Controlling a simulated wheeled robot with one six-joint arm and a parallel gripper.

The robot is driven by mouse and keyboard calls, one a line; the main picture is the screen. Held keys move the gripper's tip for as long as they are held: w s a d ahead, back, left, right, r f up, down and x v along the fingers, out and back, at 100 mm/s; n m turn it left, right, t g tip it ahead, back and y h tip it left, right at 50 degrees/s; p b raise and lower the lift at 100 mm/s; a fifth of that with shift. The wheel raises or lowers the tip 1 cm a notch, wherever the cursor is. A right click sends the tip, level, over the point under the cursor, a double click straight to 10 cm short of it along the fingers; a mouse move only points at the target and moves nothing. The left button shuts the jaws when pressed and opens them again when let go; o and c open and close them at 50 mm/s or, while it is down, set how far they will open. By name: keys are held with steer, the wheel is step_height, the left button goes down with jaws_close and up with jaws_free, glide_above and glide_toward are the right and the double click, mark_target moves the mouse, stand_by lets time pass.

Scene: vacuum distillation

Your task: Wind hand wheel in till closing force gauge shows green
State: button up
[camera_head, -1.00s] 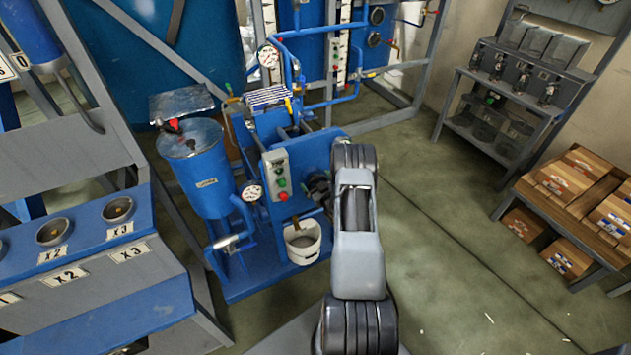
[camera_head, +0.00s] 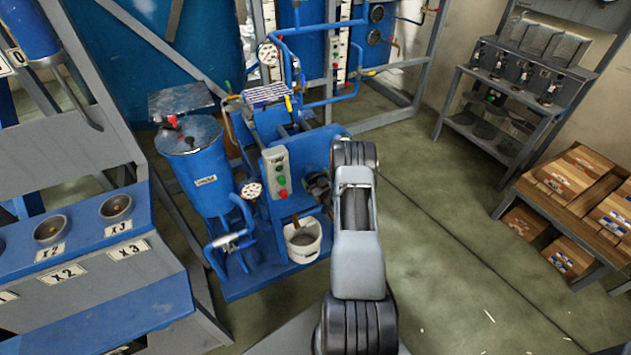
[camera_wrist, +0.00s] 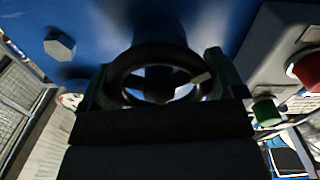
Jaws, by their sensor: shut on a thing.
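The hand wheel is a dark ring with spokes (camera_wrist: 157,88), close in front of me in the wrist view against a blue panel. My gripper (camera_wrist: 158,80) is shut on it, with one finger at the left of the rim and the other at the right. A pale mark shows on the wheel's right side. In the head view my arm hides most of the gripper and wheel. A round white gauge (camera_head: 252,190) sits left of the control box, and another gauge (camera_head: 268,54) stands higher up. I cannot tell which shows closing force, and their readings are too small.
A grey control box (camera_head: 277,172) with red and green buttons is beside the wheel; its red button (camera_wrist: 308,72) shows close at the right in the wrist view. A white bucket (camera_head: 303,240) stands below. A blue tank (camera_head: 205,175) is at left.

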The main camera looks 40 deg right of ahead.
stand_by(0.3)
steer(key=o, duration=0.7)
steer(key=shift+c, duration=0.2)
steer(key=s+a+b, duration=0.1)
steer(key=s+a, duration=0.1)
steer(key=s, duration=1.1)
steer(key=shift+s, duration=0.35)
